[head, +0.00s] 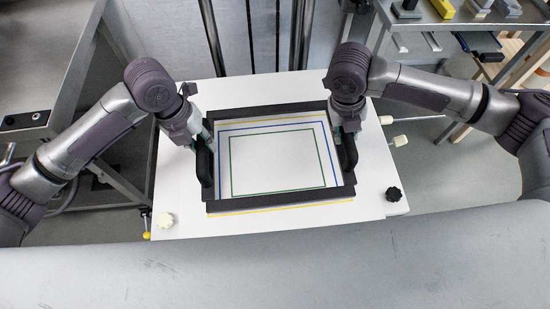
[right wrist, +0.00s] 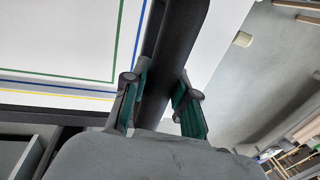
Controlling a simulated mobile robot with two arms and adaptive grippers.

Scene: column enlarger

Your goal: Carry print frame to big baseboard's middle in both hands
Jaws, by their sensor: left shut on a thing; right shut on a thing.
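The black print frame (head: 280,205) is over the middle of the big white baseboard (head: 175,190), around the blue and green printed rectangles. A yellow line shows along its near edge, just outside the frame. My left gripper (head: 204,143) is shut on the frame's left handle. My right gripper (head: 345,137) is shut on the right handle. In the right wrist view the fingers of my right gripper (right wrist: 160,102) stand on both sides of the dark handle (right wrist: 175,60). I cannot tell whether the frame touches the board or hangs just above it.
Column posts (head: 300,35) rise behind the board. A grey bench (head: 40,60) is at left, and a shelf with small blocks (head: 445,8) is at upper right.

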